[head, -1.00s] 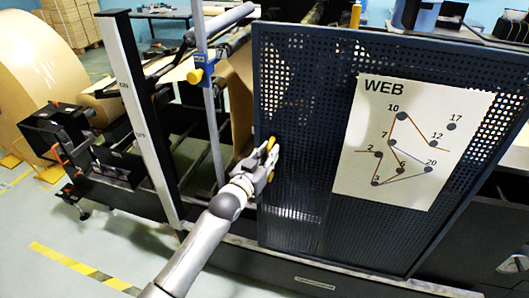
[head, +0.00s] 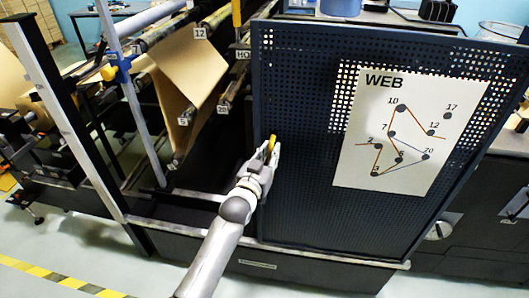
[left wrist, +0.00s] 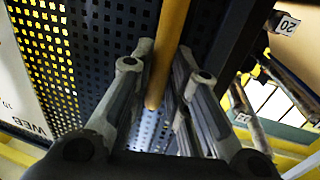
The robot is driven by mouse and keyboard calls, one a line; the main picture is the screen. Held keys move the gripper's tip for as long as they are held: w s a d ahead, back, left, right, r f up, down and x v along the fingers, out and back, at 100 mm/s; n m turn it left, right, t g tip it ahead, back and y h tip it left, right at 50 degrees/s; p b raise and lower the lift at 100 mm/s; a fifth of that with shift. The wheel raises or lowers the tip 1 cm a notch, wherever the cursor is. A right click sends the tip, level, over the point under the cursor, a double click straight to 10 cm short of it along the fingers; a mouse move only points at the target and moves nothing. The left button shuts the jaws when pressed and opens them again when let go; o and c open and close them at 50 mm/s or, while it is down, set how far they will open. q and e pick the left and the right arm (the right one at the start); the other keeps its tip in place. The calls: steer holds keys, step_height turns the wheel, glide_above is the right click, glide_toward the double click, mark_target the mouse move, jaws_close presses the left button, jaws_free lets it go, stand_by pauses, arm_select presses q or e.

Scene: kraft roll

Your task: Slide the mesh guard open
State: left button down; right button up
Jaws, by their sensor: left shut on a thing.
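The mesh guard (head: 300,190) is a dark perforated panel standing in front of the machine. A white sheet marked WEB (head: 410,125), with a numbered line drawing, is on it. The yellow handle (head: 272,143) is upright near the guard's left edge. My left gripper (head: 266,158) is shut on this handle. In the left wrist view the yellow handle (left wrist: 168,45) runs between the two fingers of my left gripper (left wrist: 165,75), with the mesh guard (left wrist: 95,40) behind. Left of the guard, the machine's inside is exposed. My right gripper is not in view.
Brown paper web (head: 185,80) and numbered rollers show in the opening left of the guard. Yellow-black tape (head: 50,277) marks the floor at lower left.

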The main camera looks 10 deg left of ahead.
arm_select(q)
steer(key=shift+d+r, duration=0.15)
steer(key=shift+d, duration=0.55)
steer(key=c, duration=1.5)
jaws_free()
steer(key=shift+o, duration=0.2)
steer(key=v, duration=1.2)
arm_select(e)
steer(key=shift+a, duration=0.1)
